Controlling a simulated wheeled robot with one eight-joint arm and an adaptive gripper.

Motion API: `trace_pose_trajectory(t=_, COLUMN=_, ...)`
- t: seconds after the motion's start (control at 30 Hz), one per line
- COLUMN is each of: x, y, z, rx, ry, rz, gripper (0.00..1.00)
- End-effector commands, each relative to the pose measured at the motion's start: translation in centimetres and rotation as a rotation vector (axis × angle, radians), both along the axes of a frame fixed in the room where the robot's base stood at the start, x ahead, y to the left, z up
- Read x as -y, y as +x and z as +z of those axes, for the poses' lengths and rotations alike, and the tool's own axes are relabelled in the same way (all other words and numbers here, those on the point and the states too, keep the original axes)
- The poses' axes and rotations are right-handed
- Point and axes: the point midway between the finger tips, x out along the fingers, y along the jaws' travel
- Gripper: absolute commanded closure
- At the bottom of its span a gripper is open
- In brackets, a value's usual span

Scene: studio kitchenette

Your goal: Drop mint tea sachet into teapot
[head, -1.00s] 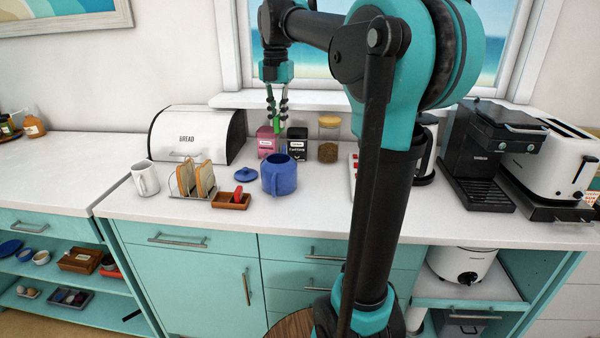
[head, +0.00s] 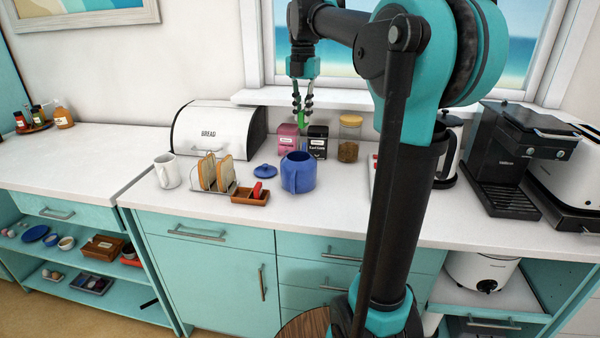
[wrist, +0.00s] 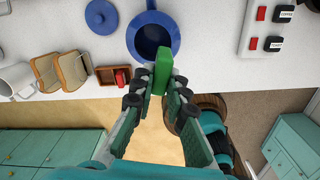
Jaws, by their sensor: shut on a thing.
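The blue teapot (head: 299,178) stands on the white counter with its lid off. The wrist view shows its open mouth, with the blue rim (wrist: 133,40) around a dark inside. Its blue lid (head: 264,170) lies on the counter to its left, and also shows in the wrist view (wrist: 101,16). My gripper (head: 302,113) is shut on a green sachet (wrist: 162,72) and holds it in the air. In the head view the sachet appears above the teapot. In the wrist view it overlaps the near edge of the teapot, and the fingertips (wrist: 155,86) grip its lower end.
A wooden tray (head: 241,198) with a red packet, a toast rack (head: 222,187) and a white mug (head: 166,171) stand left of the teapot. Pink and black boxes (head: 317,143), a jar (head: 349,139) and a bread bin (head: 215,133) stand behind. A coffee machine (head: 520,150) is at right.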

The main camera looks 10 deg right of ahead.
Motion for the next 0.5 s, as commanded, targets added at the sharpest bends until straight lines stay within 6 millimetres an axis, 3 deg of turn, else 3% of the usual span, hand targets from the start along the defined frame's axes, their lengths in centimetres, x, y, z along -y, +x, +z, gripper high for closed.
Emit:
trace_pose_trajectory(t=0.17, x=0.4, y=0.8, z=-0.5, rx=0.000, ry=0.000, rz=-0.001, gripper=0.95)
trace_pose_trajectory(t=0.5, x=0.4, y=0.8, z=-4.1, rx=0.000, ry=0.000, rz=-0.001, gripper=0.95)
